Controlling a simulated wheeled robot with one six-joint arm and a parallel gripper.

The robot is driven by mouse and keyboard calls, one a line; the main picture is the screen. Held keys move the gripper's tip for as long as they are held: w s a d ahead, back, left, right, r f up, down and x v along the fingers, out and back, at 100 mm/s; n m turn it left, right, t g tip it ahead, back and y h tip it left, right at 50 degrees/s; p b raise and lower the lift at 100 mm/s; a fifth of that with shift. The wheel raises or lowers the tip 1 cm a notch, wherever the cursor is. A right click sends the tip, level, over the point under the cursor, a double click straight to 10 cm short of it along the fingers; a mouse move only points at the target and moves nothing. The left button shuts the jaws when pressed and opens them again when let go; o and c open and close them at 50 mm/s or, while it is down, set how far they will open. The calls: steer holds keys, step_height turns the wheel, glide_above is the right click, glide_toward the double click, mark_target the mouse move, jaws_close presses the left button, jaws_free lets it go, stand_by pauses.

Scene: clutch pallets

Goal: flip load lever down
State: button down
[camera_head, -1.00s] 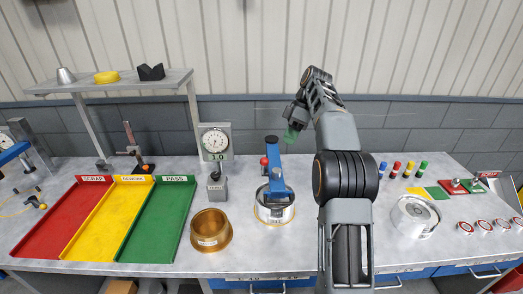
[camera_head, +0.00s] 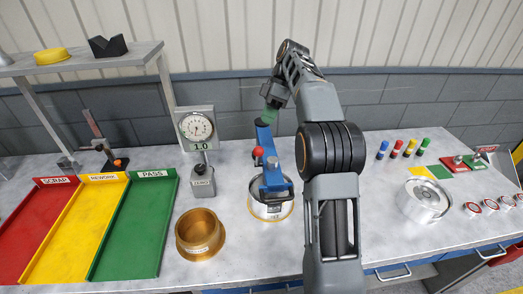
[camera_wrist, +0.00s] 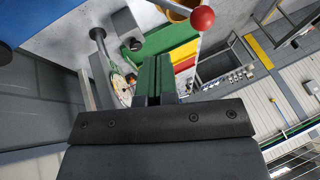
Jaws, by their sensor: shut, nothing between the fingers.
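The load lever appears to be the arm with the red ball knob (camera_head: 257,152) on the blue press frame (camera_head: 265,140). The knob stands up on the left side of the frame; the lever's rod is barely visible. The red knob (camera_wrist: 202,18) also shows at the top of the wrist view, right of the fingers. A metal ring-shaped part (camera_head: 271,207) sits under the press. My gripper (camera_head: 269,97), with green fingers, is above and behind the press top, apart from the knob. In the wrist view its fingers (camera_wrist: 155,75) are together and empty.
A dial gauge (camera_head: 196,128) and a grey ZERO block (camera_head: 202,182) stand left of the press. A brass ring (camera_head: 201,236) is in front of them. Scrap, rework and pass trays (camera_head: 135,225) lie farther left. A round metal part (camera_head: 425,200) is at right.

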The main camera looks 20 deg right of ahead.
steer(key=s+a+f, duration=0.3)
steer(key=s+f, duration=0.1)
steer(key=f, duration=0.2)
steer(key=shift+s+a, duration=0.15)
steer(key=shift+a, duration=0.1)
steer(key=shift+f, duration=0.1)
